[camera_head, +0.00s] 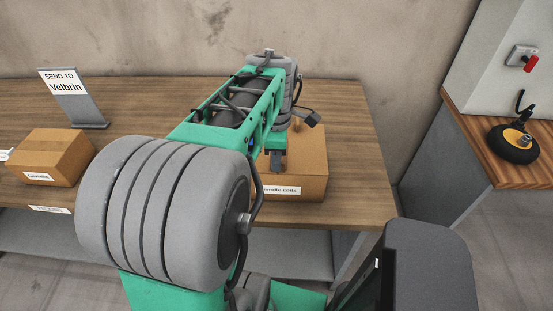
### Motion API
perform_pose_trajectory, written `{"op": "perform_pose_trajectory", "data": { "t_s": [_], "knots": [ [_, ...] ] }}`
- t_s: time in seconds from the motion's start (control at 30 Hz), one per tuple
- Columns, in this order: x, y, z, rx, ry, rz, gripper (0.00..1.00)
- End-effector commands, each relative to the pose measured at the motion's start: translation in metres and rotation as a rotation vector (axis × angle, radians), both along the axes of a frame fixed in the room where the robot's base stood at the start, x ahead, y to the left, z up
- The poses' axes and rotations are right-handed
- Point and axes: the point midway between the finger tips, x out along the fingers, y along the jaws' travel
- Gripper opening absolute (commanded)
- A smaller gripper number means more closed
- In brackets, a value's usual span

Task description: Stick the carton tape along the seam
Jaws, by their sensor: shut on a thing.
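A brown carton (311,172) stands near the right end of the wooden table, with a white label on its front that ends in "coils". My arm reaches over the table and covers the carton's left part and much of its top. My gripper (278,162) points down at the carton's top near its front edge. It is shut, and what it holds is too small and too hidden to make out. The carton tape and the seam cannot be made out. I cannot tell whether the gripper touches the carton.
A smaller labelled carton (52,158) stands at the left of the table (350,135), in front of a "SEND TO Velbrin" sign (74,97). The table's right end is clear. A side counter (480,140) at the right carries a black and yellow round object (513,143).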

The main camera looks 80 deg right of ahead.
Motion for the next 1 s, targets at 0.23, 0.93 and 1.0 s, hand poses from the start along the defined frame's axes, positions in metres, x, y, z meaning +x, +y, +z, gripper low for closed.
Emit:
{"op": "perform_pose_trajectory", "data": {
  "t_s": [0.23, 0.93, 1.0],
  "knots": [
    [0.000, 0.000, -0.001, 0.002, 0.000, 0.000, 0.21],
    [0.000, 0.000, 0.053, -0.002, 0.000, 0.000, 0.32],
    [0.000, -0.001, 0.065, -0.001, 0.000, 0.000, 0.32]
  ]
}}
